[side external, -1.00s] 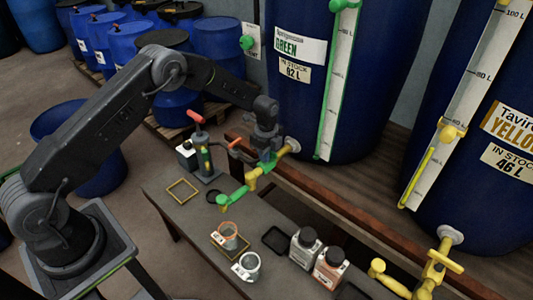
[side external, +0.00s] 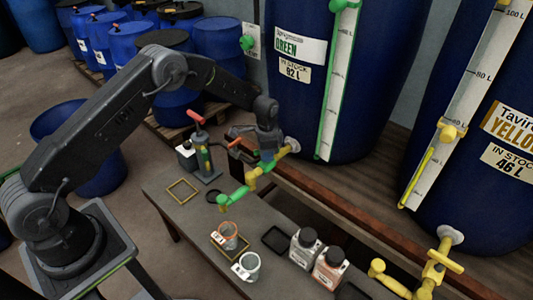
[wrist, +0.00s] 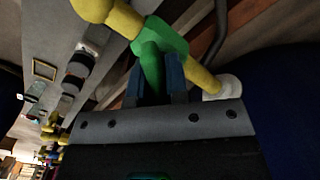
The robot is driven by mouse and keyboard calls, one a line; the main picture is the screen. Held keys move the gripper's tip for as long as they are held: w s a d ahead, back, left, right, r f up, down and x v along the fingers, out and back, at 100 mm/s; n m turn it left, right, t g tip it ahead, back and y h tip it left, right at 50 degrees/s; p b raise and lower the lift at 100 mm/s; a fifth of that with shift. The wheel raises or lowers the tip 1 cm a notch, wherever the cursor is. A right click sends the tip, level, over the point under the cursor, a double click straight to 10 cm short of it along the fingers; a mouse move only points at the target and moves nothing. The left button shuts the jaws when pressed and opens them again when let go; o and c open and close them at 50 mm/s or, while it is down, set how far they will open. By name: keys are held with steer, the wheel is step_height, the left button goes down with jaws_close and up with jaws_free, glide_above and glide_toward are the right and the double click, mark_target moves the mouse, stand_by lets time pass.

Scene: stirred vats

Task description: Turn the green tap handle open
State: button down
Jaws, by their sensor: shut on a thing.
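The green tap has a yellow pipe (side external: 281,157) coming from the blue vat labelled GREEN (side external: 340,100) and a green spout (side external: 233,197) over the bench. My gripper (side external: 267,158) points down at the pipe close to the vat. In the wrist view its two blue fingers (wrist: 154,80) sit on either side of the green tap handle (wrist: 160,42) and are shut on it. The handle lies across the yellow pipe (wrist: 198,78) there. In the side view my gripper hides most of the handle.
Two bottles (side external: 306,250) (side external: 331,269) stand to the right. A red-handled pump (side external: 203,155) stands left of the tap. The yellow tap (side external: 437,265) is at lower right.

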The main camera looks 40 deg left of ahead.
steer(key=n, duration=0.3)
steer(key=shift+n, duration=2.2)
steer(key=c, duration=1.1)
jaws_free()
step_height(320, 180, up, 14)
